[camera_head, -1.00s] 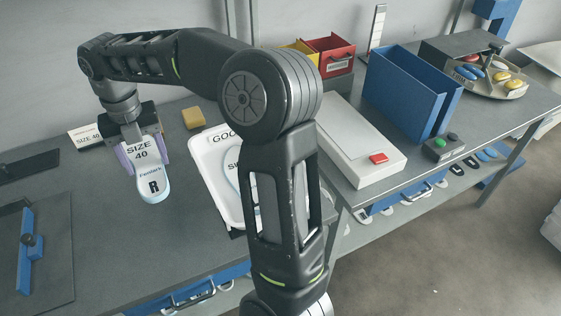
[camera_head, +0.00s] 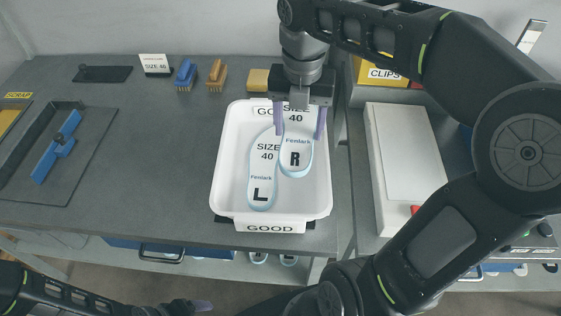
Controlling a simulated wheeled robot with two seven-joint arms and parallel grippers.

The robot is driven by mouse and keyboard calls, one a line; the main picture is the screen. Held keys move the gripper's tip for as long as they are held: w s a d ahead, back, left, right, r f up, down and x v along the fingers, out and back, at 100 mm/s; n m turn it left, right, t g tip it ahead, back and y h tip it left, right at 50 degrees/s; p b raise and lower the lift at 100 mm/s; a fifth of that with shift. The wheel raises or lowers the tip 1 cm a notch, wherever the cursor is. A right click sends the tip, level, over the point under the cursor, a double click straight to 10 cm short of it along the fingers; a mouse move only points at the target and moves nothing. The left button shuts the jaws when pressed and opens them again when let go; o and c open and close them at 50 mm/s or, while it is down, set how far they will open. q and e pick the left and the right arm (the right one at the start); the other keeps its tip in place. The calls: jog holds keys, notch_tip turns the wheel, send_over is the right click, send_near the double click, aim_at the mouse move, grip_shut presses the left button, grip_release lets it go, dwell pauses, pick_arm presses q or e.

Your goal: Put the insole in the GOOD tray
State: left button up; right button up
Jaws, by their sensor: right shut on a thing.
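The right insole (camera_head: 296,150), pale with a blue edge and marked SIZE 40 and R, is in my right gripper (camera_head: 299,128). The gripper points down, its purple fingers shut on the insole's upper end. The insole is over the right half of the white GOOD tray (camera_head: 222,193); whether it touches the tray floor I cannot tell. The left insole (camera_head: 262,180), marked L, lies in the tray's left half, close beside it. My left gripper (camera_head: 200,306) is low at the bottom edge, away from the table; its jaws are too small to read.
A SIZE 40 card (camera_head: 155,65), a blue brush (camera_head: 186,75), a brown brush (camera_head: 217,75) and a yellow block (camera_head: 258,80) stand along the back. A fixture with a blue bar (camera_head: 57,147) is at left. A white box (camera_head: 405,150) stands right of the tray. The table left of the tray is clear.

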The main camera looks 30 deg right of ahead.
jog(key=shift+d+f, duration=0.1)
jog(key=shift+f, duration=0.2)
notch_tip(320, 180, down, 6)
jog(key=shift+r, duration=0.15)
jog(key=shift+f+b, duration=0.45)
jog(key=shift+f, duration=1.45)
jog(key=shift+f, duration=0.55)
